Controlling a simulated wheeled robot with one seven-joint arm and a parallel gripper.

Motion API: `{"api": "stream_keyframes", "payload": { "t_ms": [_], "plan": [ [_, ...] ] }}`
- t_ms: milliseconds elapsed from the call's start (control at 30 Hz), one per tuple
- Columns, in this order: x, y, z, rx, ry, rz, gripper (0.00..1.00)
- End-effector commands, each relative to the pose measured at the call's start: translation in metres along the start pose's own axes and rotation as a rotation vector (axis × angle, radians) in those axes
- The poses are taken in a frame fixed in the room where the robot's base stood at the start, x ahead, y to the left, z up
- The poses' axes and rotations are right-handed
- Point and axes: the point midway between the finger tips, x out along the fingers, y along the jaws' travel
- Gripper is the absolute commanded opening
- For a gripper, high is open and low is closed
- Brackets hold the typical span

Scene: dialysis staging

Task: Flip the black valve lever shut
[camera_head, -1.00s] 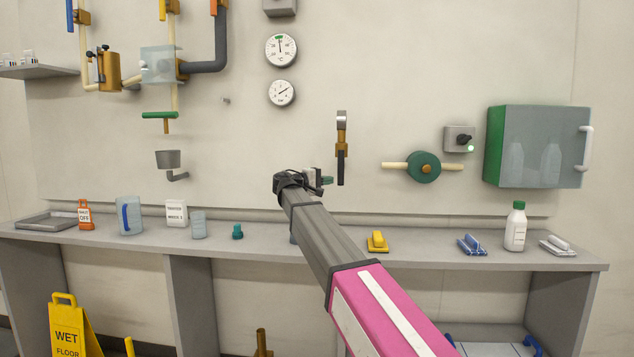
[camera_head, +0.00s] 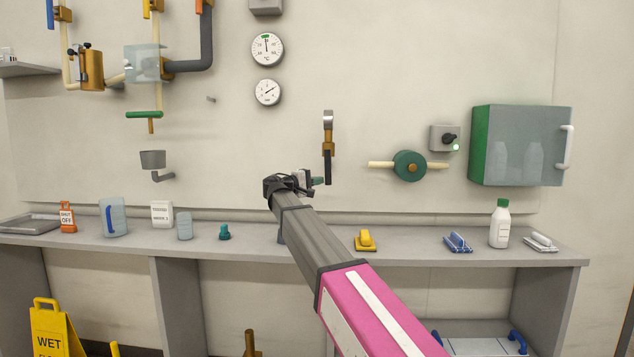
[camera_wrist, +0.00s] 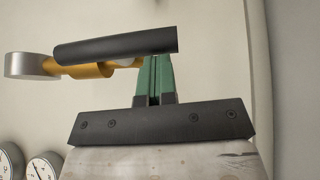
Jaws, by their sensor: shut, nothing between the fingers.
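The black valve lever (camera_head: 328,167) hangs straight down from a small brass valve (camera_head: 328,148) on the wall, below a silver pipe end (camera_head: 328,120). In the wrist view the lever (camera_wrist: 115,45) lies across the upper middle, with the brass valve (camera_wrist: 85,71) partly behind it. My gripper (camera_head: 319,181) is just left of the lever's lower end. In the wrist view its green fingers (camera_wrist: 155,72) are shut together and empty, with their tips at the lever's free end. I cannot tell whether they touch it.
A round green valve (camera_head: 409,165) on a cream pipe and a switch box (camera_head: 444,138) are to the right. Two gauges (camera_head: 267,92) are up and left.

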Motion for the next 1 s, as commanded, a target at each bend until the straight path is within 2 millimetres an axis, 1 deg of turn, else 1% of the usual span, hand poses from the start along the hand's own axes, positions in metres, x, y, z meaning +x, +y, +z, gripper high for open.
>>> {"api": "stream_keyframes", "payload": {
  "t_ms": [267, 633, 900, 1000],
  "plan": [
    [0.005, -0.005, 0.004, -0.055, -0.002, 0.080, 0.00],
    [0.019, -0.014, 0.014, -0.230, -0.001, 0.340, 0.00],
    [0.029, -0.016, 0.020, -0.340, -0.002, 0.505, 0.00],
    [0.032, -0.015, 0.022, -0.335, -0.002, 0.498, 0.00]
  ]
}}
